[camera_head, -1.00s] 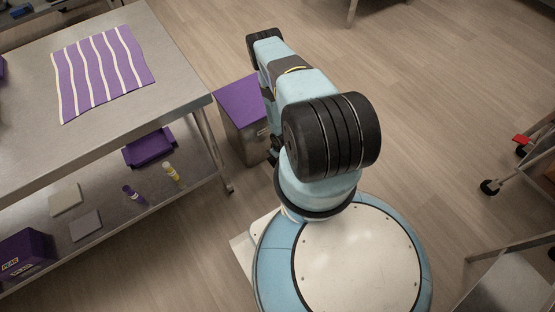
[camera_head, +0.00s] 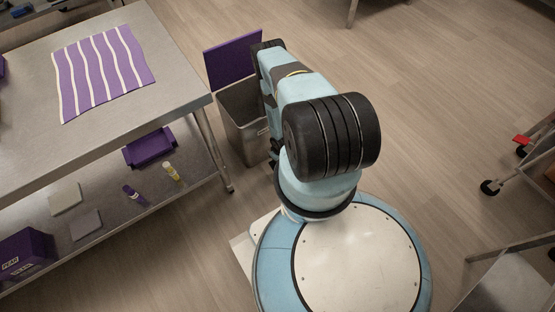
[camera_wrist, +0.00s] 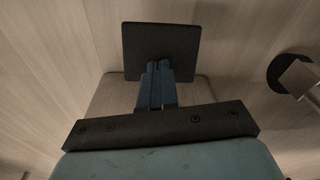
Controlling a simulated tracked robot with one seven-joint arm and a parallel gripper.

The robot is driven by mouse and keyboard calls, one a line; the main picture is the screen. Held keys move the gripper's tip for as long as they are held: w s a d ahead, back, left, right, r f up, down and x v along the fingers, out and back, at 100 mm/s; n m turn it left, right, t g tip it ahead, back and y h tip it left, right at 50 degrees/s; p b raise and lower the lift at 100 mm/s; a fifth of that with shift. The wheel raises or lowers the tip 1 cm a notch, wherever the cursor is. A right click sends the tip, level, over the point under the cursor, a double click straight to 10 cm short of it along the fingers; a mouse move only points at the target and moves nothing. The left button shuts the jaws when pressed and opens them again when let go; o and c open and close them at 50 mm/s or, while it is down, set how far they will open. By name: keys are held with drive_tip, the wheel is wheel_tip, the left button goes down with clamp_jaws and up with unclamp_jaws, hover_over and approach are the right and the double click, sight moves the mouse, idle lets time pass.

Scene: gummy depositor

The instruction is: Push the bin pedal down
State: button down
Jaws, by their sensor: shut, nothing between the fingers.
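The bin (camera_head: 242,122) is a grey box standing on the floor beside the table. Its purple lid (camera_head: 231,60) is swung up and its mouth is open. In the head view my arm covers the bin's right side, and the pedal and my gripper are hidden. In the wrist view a black square plate (camera_wrist: 161,45), which looks like the pedal, lies beyond my gripper (camera_wrist: 157,68). My gripper's blue fingers are shut together with nothing between them. Their tips reach the plate's near edge and appear to touch it.
A metal table (camera_head: 183,75) with a striped purple mat (camera_head: 102,72) stands to the left. Its lower shelf holds a purple tray (camera_head: 150,148) and small bottles. A table leg is close to the bin. Wheeled metal stands are at the right. The floor between is clear.

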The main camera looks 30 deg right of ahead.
drive_tip(key=shift+s+d+r, duration=0.15)
drive_tip(key=shift+s, duration=0.35)
drive_tip(key=shift+s+d+r, duration=0.15)
drive_tip(key=shift+s+r, duration=0.05)
drive_tip(key=shift+s, duration=0.35)
drive_tip(key=shift+s+d+r, duration=0.15)
drive_tip(key=shift+s, duration=0.35)
drive_tip(key=shift+r, duration=0.1)
wheel_tip(320, 180, up, 14)
drive_tip(key=s, duration=0.1)
drive_tip(key=shift+s+d+f, duration=0.15)
drive_tip(key=shift+d+f, duration=0.05)
drive_tip(key=shift+f, duration=0.05)
